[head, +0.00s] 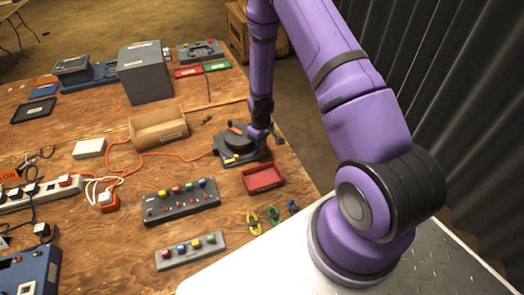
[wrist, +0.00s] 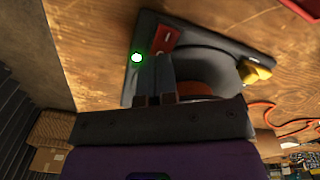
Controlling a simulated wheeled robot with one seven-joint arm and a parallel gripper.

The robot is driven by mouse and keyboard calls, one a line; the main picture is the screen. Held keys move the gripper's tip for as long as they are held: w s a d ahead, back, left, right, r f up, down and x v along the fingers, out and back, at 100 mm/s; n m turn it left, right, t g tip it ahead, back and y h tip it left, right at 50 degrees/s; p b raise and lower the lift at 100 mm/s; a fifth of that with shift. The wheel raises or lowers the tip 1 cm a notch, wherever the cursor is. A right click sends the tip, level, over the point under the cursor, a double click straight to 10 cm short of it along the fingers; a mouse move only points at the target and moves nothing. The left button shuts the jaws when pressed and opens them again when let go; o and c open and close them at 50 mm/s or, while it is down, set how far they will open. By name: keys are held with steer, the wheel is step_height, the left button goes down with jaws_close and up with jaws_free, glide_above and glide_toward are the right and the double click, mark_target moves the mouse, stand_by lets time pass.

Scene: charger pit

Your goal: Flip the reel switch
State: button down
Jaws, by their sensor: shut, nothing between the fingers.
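The cable reel (head: 228,150) is a dark grey unit on the wooden table, with an orange cable running left from it. In the wrist view, the reel (wrist: 205,68) shows a red rocker switch (wrist: 163,42) at one edge. A small green light (wrist: 137,57) glows beside the switch. My gripper (wrist: 160,65) is shut and empty, its fingertips at the near edge of the switch; I cannot tell whether they touch it. In the head view, my gripper (head: 257,150) is down at the reel's right side, its tips partly hidden.
A red tray (head: 263,178) lies just in front of the reel. A cardboard box (head: 158,128) stands behind left. Button panels (head: 180,202) and coloured clips (head: 273,216) lie nearer. A large grey box (head: 145,72) stands farther back. The table's right edge is close to the reel.

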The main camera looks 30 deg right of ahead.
steer(key=shift+r, duration=2.8)
steer(key=s+a+r+m+t, duration=0.1)
steer(key=s+a+r, duration=0.15)
steer(key=r, duration=1.35)
steer(key=s+a+r+m+t, duration=0.1)
steer(key=s+a+r+t, duration=0.15)
steer(key=r, duration=1.35)
steer(key=s+a+r+m+t, duration=0.1)
steer(key=s+r, duration=0.6)
steer(key=s, duration=0.4)
steer(key=s+a+r, duration=0.1)
steer(key=s+r, duration=0.6)
steer(key=s, duration=0.4)
steer(key=shift+s+a+m+t, duration=0.2)
steer(key=shift+s+m+t, duration=0.15)
steer(key=shift+m, duration=0.05)
steer(key=shift+w, duration=0.1)
